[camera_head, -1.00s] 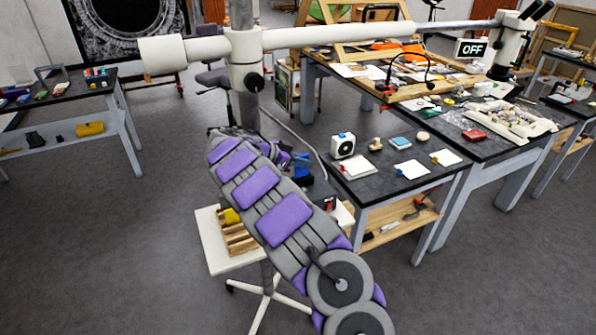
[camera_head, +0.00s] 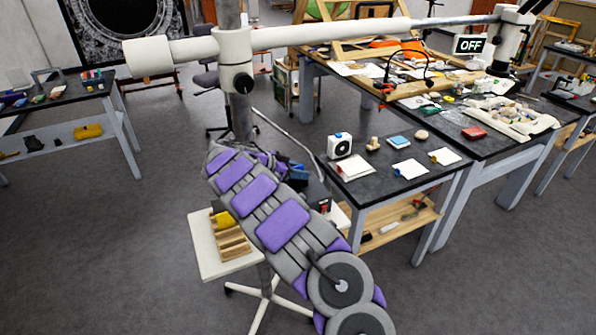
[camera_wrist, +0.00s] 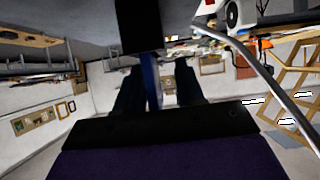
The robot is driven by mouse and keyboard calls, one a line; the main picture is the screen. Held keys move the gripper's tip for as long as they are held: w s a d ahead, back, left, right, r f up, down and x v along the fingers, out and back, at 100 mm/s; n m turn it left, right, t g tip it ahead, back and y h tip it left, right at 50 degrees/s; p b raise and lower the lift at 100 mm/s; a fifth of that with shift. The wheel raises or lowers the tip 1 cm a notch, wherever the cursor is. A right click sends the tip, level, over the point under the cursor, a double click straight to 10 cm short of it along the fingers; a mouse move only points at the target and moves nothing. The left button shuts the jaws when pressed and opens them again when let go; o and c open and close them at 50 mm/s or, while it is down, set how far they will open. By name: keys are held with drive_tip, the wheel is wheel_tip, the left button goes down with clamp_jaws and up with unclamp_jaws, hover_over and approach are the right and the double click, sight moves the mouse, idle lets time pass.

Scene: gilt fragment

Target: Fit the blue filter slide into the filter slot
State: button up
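In the wrist view my gripper (camera_wrist: 160,78) shows two dark fingers spread apart. A narrow blue piece (camera_wrist: 151,80), perhaps the filter slide, shows between them, nearer the left finger. A gap shows between it and the right finger. Its top end meets a black block (camera_wrist: 138,25); I cannot tell whether they touch. In the head view a blue object (camera_head: 298,172) shows just beyond my purple and grey arm, beside a dark box (camera_head: 318,192). My arm hides most of this area. I cannot make out the filter slot.
A small white stand (camera_head: 204,256) holds wooden blocks and a yellow item beside my arm. A black-topped table (camera_head: 375,183) with small items stands at right. Floor at left is clear.

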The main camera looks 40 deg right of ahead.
drive_tip(key=p+v, duration=0.1)
drive_tip(key=v, duration=1.2)
drive_tip(key=shift+s+a+p, duration=0.15)
drive_tip(key=shift+a+p, duration=0.15)
drive_tip(key=s+a+r+n+y, duration=0.1)
drive_tip(key=s+r+n, duration=0.15)
drive_tip(key=s, duration=0.45)
drive_tip(key=s+a+r+n+g+y, duration=0.1)
drive_tip(key=s+r+n, duration=0.1)
drive_tip(key=s+r, duration=0.3)
drive_tip(key=s+a+r+n+y, duration=0.1)
drive_tip(key=s+a+r+n, duration=0.15)
drive_tip(key=s, duration=0.55)
drive_tip(key=s+a+f+n+y, duration=0.3)
drive_tip(key=s+a+n, duration=0.1)
drive_tip(key=s+a, duration=0.3)
drive_tip(key=s+a+f+n+t+y, duration=0.1)
drive_tip(key=s+a+f+n+y, duration=0.1)
drive_tip(key=s+a+n, duration=0.3)
drive_tip(key=s+a+f+n+t+y, duration=0.1)
drive_tip(key=s+a+f+n+y, duration=0.2)
drive_tip(key=s+a, duration=0.6)
drive_tip(key=s+f+n, duration=0.1)
drive_tip(key=s, duration=0.3)
drive_tip(key=shift+n+y, duration=0.3)
drive_tip(key=shift+n, duration=0.1)
